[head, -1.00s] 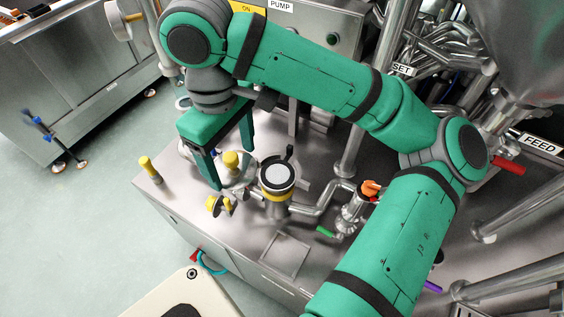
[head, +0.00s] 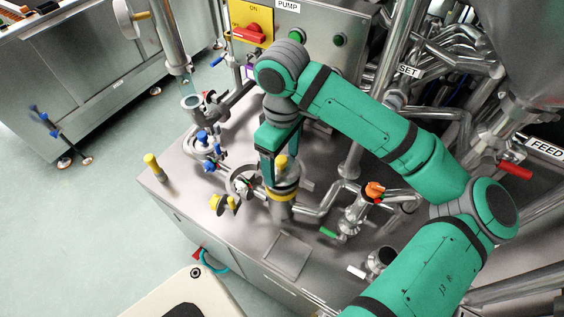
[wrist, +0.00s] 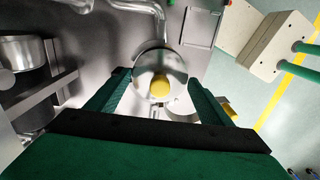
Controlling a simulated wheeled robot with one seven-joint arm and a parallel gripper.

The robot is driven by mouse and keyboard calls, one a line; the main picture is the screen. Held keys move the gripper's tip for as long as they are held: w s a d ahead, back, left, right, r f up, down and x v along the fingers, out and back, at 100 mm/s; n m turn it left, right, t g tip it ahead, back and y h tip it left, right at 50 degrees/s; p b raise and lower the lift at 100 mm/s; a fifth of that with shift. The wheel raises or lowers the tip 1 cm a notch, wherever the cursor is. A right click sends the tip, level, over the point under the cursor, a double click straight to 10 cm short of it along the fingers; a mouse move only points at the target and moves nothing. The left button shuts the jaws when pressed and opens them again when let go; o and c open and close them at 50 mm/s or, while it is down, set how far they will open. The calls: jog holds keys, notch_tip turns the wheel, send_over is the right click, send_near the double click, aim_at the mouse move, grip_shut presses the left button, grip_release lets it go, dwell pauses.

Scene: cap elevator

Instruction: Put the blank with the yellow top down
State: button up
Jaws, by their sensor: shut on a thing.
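The blank is a round metal disc with a yellow top (head: 281,162); in the wrist view its shiny disc (wrist: 146,66) lies between my fingers. My gripper (head: 281,174) is shut on the blank, a finger on each side of its rim. It is over the upright pipe with the yellow band (head: 281,195). The disc covers the pipe's mouth in both views. I cannot tell whether the disc touches the rim or hangs just above it.
A flanged pipe opening (head: 241,184) is just left, with a yellow-handled clamp (head: 218,204) near the bench edge. A yellow-topped post (head: 155,167) stands at the corner. A blue-handled valve (head: 203,137) is behind. An orange-handled valve (head: 374,190) is to the right.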

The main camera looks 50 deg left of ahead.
aim_at(282, 159)
jog(key=shift+f, duration=0.7)
jog(key=o, duration=1)
jog(key=shift+f, duration=0.15)
notch_tip(282, 159, up, 12)
jog(key=shift+r, duration=0.15)
